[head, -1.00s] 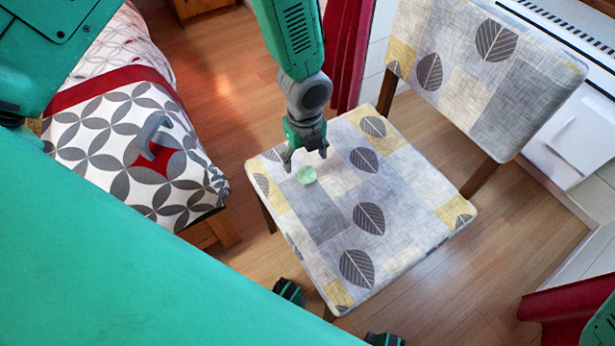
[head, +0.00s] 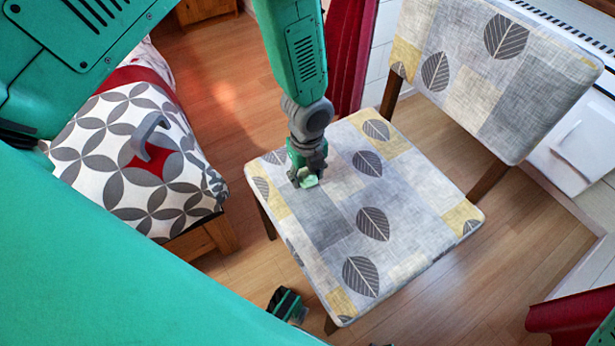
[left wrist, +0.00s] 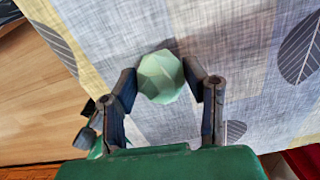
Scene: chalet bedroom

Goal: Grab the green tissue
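The green tissue (head: 309,182) is a small pale green crumpled ball at the left part of the patterned chair seat (head: 330,232). My left gripper (head: 307,178) reaches down onto it from above. In the left wrist view, the green tissue (left wrist: 161,77) sits between the two fingertips of my left gripper (left wrist: 161,72). The fingers bend inward, and their tips appear to press against its two sides. The tissue looks to be at seat height; any gap below it is hidden.
The chair's backrest (head: 495,75) rises at the upper right. A bed (head: 135,165) with a grey and white patterned cover stands at the left. A red curtain (head: 349,50) hangs behind. Wood floor (head: 235,110) lies between bed and chair. The rest of the seat is clear.

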